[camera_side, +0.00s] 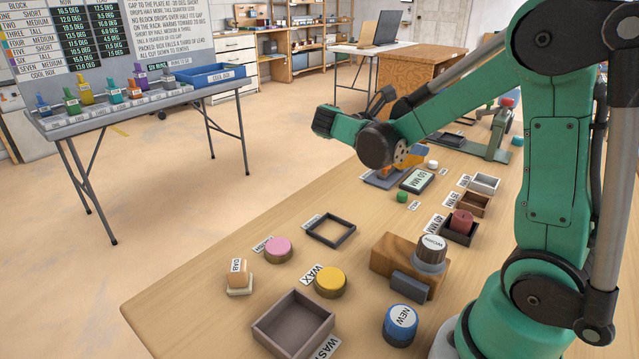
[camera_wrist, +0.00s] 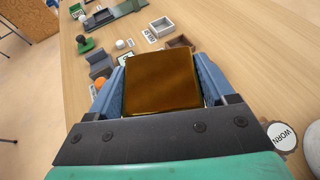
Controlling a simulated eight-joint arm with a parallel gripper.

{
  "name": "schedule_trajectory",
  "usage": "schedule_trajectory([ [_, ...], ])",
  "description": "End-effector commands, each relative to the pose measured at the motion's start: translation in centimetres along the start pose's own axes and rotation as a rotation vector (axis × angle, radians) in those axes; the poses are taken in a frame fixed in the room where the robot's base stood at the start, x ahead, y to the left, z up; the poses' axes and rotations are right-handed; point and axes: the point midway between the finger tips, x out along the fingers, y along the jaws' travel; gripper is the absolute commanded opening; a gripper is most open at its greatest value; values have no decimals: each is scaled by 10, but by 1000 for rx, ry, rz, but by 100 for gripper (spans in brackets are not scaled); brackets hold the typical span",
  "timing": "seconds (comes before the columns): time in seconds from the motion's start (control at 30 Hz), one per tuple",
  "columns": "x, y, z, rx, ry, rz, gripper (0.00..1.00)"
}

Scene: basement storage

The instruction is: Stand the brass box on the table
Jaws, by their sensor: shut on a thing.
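The brass box (camera_wrist: 163,85) is a brown-gold block with a smooth broad face in the wrist view. My gripper (camera_wrist: 162,75) is shut on it, with one blue-grey finger on each side. The box hides what lies straight below it, so I cannot tell its gap from the surface. In the side view my wrist reaches over the far left part of the wooden table (camera_side: 205,300).
Trays, including a white one (camera_side: 484,184) and an empty dark frame (camera_side: 331,231), stand on the table. Bare wood lies along the left edge.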

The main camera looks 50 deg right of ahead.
Motion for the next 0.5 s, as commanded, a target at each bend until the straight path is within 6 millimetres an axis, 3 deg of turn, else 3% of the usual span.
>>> schedule_trajectory([
  [0.3, 26, 1, -63, -1, 0, 1, 5],
  [0.5, 33, 1, -81, -1, 0, 2, 5],
])
